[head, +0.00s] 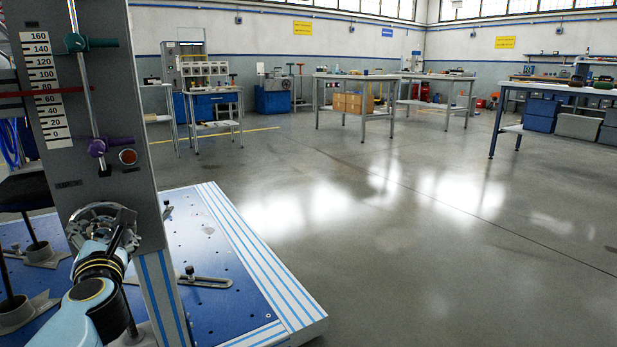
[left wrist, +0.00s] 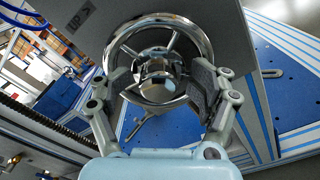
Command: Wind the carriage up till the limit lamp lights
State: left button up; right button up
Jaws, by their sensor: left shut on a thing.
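A grey column (head: 125,205) carries a chrome handwheel (head: 103,222), which also fills the middle of the left wrist view (left wrist: 122,48). My left gripper (head: 122,238) is shut on the handwheel; in the left wrist view its fingers (left wrist: 160,88) press on the rim from both sides. A round lamp (head: 128,156) on the column is dull red-brown and looks unlit. My right gripper is not in view.
The blue base plate (head: 205,240) has a slotted clamp (head: 205,282). Workbenches (head: 355,78) stand far back; the floor (head: 420,240) to the right is clear.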

pick_arm(q)
jog(key=shift+w+a+r, duration=0.15)
jog(key=shift+r, duration=0.2)
jog(key=c, duration=0.5)
jog(key=shift+o, duration=0.2)
jog(key=m+p, duration=0.2)
jog(key=m, duration=0.1)
jog(key=m+p, duration=0.1)
jog(key=p, duration=0.1)
jog(key=shift+r+m, duration=0.3)
jog(key=shift+f+m, duration=0.1)
jog(key=shift+m, duration=0.4)
jog(key=shift+f+m, duration=0.15)
jog(key=shift+m, duration=0.15)
jog(key=shift+f, duration=0.15)
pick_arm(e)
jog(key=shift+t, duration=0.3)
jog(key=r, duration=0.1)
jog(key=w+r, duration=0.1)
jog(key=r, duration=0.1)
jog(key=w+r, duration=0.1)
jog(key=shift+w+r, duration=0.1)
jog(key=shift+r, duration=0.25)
